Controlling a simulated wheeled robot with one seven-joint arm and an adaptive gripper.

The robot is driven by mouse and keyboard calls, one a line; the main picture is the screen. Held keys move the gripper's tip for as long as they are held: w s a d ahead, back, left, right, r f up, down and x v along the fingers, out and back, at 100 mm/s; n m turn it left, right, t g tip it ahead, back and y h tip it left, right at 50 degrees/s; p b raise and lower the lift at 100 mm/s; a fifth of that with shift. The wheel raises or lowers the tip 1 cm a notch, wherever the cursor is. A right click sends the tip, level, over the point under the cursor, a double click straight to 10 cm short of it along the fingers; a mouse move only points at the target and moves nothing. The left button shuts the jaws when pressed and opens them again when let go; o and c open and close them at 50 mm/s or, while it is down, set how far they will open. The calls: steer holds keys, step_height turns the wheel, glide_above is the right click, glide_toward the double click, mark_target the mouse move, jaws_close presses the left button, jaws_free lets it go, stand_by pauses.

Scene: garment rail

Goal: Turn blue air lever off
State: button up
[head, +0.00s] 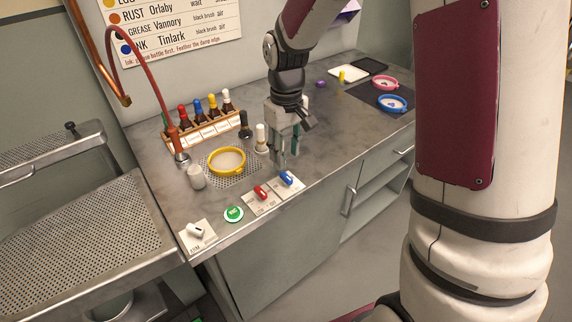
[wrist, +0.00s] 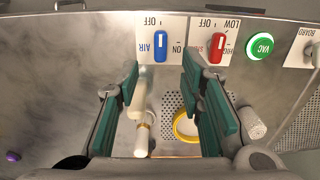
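The blue air lever (wrist: 160,47) sits on a white plate marked AIR, OFF and ON in the wrist view. It lies straight along the picture's height; OFF is printed beyond its top end, ON beside its lower right. In the head view the blue lever (head: 287,179) is near the counter's front edge. My gripper (head: 284,162) hangs over the counter just behind the lever, pointing down. In the wrist view my gripper (wrist: 161,72) has its green-padded fingers apart, empty, one each side of the lever's line, with no visible contact.
The red lever (head: 262,192), green VAC button (head: 233,214) and white lever (head: 195,230) line the front edge on the left.

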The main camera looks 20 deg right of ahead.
step_height(320, 180, up, 5)
steer(key=shift+f, duration=0.2)
stand_by(0.4)
steer(key=s+r+m+t, duration=0.2)
steer(key=s+r, duration=0.8)
steer(key=s, duration=0.2)
steer(key=s+r+m+t, duration=0.1)
steer(key=s+r+t, duration=0.1)
steer(key=s, duration=1.1)
steer(key=shift+s+d+m, duration=0.25)
steer(key=shift+s+m, duration=0.1)
steer(key=shift+m, duration=0.05)
steer(key=shift+a, duration=0.1)
